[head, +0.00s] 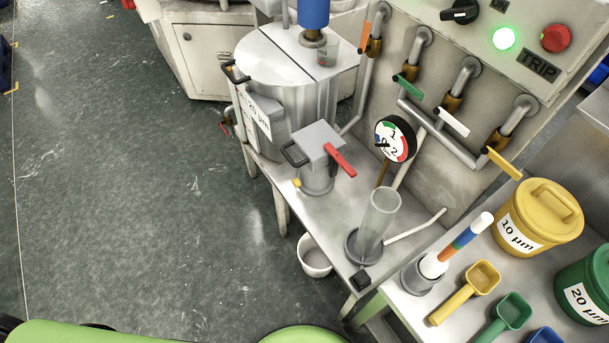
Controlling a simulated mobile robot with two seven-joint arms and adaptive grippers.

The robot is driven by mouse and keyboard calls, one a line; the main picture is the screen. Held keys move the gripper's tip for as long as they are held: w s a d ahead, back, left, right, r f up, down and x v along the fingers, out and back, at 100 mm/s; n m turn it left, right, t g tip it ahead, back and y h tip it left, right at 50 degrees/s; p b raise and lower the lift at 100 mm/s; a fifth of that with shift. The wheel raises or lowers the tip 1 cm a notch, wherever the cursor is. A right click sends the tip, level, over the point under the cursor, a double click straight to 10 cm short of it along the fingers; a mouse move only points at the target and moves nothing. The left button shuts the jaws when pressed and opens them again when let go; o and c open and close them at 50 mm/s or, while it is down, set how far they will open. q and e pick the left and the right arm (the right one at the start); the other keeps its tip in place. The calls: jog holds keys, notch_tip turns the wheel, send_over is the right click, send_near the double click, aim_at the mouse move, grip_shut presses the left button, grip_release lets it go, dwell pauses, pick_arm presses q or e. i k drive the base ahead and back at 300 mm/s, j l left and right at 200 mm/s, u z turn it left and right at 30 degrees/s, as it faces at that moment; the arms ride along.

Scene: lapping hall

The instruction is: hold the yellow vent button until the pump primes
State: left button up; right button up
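A small pump (316,178) with a grey square top stands on the metal bench, left of the pressure gauge. A small yellow button (296,183) sticks out low on its left side; I take it for the vent button. A red lever (340,159) lies across the right of the pump's top, and a black handle (294,154) is at its left. Nothing touches the button. Neither of my grippers is in view, so their state does not show.
A clear cylinder (380,214) stands right of the pump. A white bucket (314,257) is on the floor below the bench edge. A large tank (300,90) stands behind. Pipes with coloured levers run along the panel. The floor at left is clear.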

aim_at(296, 181)
jog(key=j+z, duration=0.25)
jog(key=z, duration=0.15)
jog(key=j+z, duration=0.5)
jog(key=z, duration=0.25)
jog(key=j+z, duration=0.35)
jog(key=k+j, duration=0.15)
jog(key=j, duration=0.2)
jog(key=k+j+z, duration=0.1)
jog(key=j, duration=0.3)
jog(key=k+j+z, duration=0.1)
jog(key=j, duration=0.25)
jog(key=k, duration=0.05)
